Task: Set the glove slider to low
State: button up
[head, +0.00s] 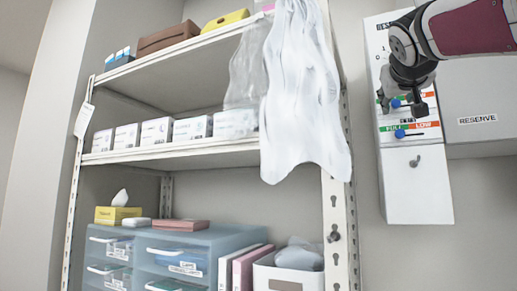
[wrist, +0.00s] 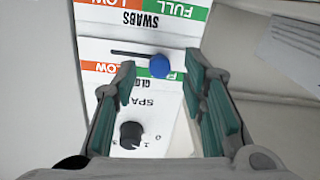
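The glove slider is a blue knob (wrist: 160,66) on a dark slot, seen upside down in the wrist view. Its knob stands at the FULL end of the slot, and the green-and-orange strip beside it is partly hidden by my fingers. In the head view the blue knob (head: 396,103) shows at the left of the upper strip, between my fingers. Contact cannot be told.
The swabs slider (head: 400,134) sits lower on the white panel (head: 415,190), its knob towards FULL. A black knob (wrist: 130,135) lies near the glove slot. A small hook (head: 415,162) is below. The RESERVE box (head: 490,95) stands right; shelves with draped plastic (head: 305,100) stand left.

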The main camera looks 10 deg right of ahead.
aim_at(423, 98)
jog(key=shift+x, duration=0.95)
grip_shut()
jog(key=s+d+p, duration=0.1)
jog(key=d, duration=0.1)
jog(key=s+d+p, duration=0.2)
jog(key=shift+d, duration=0.25)
